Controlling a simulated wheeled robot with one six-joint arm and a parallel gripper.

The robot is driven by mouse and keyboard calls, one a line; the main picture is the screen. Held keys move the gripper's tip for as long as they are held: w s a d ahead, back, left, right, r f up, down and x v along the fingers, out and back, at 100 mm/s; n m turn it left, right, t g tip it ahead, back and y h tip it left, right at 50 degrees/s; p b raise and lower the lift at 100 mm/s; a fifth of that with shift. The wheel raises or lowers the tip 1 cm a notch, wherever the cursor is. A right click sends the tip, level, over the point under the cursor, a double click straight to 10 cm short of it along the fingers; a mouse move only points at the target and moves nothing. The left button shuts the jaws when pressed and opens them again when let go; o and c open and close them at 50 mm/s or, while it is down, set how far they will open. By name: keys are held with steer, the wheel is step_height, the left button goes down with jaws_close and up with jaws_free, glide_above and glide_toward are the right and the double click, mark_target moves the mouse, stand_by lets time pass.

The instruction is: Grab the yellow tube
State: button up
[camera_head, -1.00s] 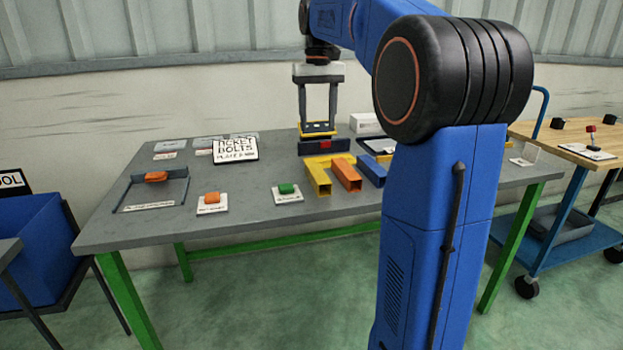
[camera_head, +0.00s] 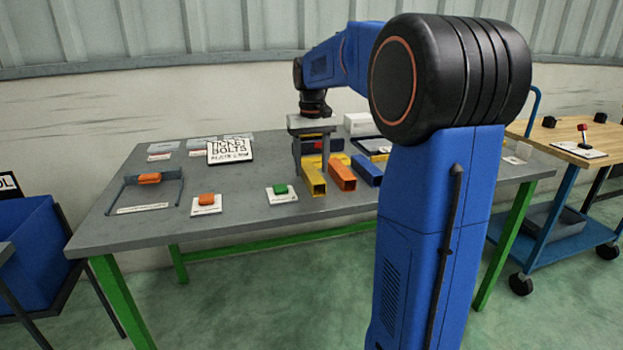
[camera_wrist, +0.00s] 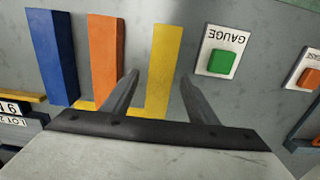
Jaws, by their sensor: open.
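The yellow tube (camera_head: 314,179) is a square-section bar lying on the grey table, left of an orange tube (camera_head: 341,176) and a blue tube (camera_head: 366,172). In the wrist view the yellow tube (camera_wrist: 163,70) lies between the two fingers of my gripper (camera_wrist: 158,85), which are spread apart on either side of it. My gripper (camera_head: 310,172) also shows in the head view, low over the tubes' back ends. The jaws are open and empty. Whether the fingers reach down beside the tube, I cannot tell.
The orange tube (camera_wrist: 104,55) lies close beside the left finger in the wrist view. A card with a green block (camera_wrist: 222,60) lies right of the right finger. A yellow strip (camera_wrist: 88,106) runs along the tubes' ends. A sign (camera_head: 230,149) stands behind, left of my gripper.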

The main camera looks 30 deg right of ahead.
steer(key=shift+f, duration=1.35)
steer(key=shift+c, duration=0.3)
jaws_close()
steer(key=shift+r, duration=0.15)
